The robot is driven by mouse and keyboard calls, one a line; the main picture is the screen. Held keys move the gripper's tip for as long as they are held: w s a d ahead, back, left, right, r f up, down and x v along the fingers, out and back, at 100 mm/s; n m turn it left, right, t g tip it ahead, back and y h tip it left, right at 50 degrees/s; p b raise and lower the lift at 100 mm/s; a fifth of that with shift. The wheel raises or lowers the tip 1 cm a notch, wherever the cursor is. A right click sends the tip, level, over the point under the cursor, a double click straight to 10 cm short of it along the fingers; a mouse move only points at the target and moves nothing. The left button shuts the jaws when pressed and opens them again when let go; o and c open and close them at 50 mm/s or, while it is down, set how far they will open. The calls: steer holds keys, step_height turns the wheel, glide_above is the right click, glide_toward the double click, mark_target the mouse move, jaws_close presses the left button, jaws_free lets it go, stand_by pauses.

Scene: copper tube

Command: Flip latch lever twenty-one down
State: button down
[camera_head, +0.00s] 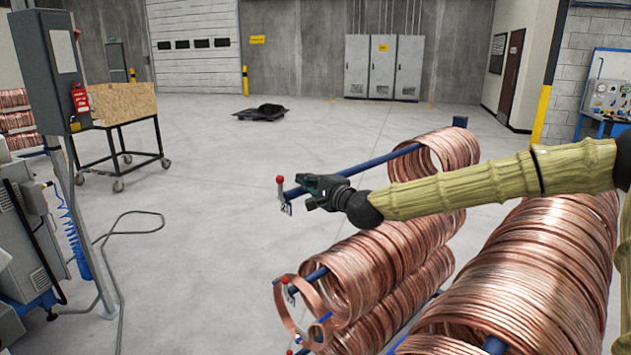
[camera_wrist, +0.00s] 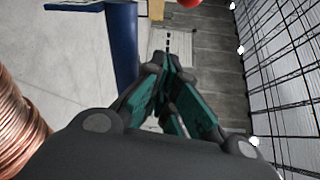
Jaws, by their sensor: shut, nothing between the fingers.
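The latch lever with the red ball knob (camera_head: 281,181) stands upright at the end of a blue rack bar (camera_head: 370,162). A small number plate (camera_head: 287,208) hangs below it; its digits look like 21 but are small. My gripper (camera_head: 303,181) is shut and empty, just right of the lever, above the bar's end. I see no clear contact between them. In the wrist view the fingertips (camera_wrist: 167,60) are together. The red knob (camera_wrist: 190,2) is cut off at the top edge, and the blue bar (camera_wrist: 125,45) lies left of the fingers.
Copper coils (camera_head: 435,155) hang on the bar under and behind my forearm. More coils (camera_head: 375,265) fill the lower bars, with another red-knobbed lever (camera_head: 285,279) below. Bare floor (camera_head: 210,230) lies left of the rack. A wheeled cart (camera_head: 115,110) stands far left.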

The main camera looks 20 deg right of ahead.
mark_target(280, 187)
steer(key=shift+w+a, duration=0.15)
steer(key=shift+w, duration=0.35)
steer(key=shift+a+r+p, duration=0.15)
steer(key=shift+a+p, duration=0.15)
steer(key=shift+p, duration=0.1)
steer(key=s+a, duration=0.1)
steer(key=s+a+p, duration=0.1)
steer(key=shift+s+a+r, duration=0.1)
steer(key=shift+a+r, duration=0.1)
steer(key=shift+a, duration=0.1)
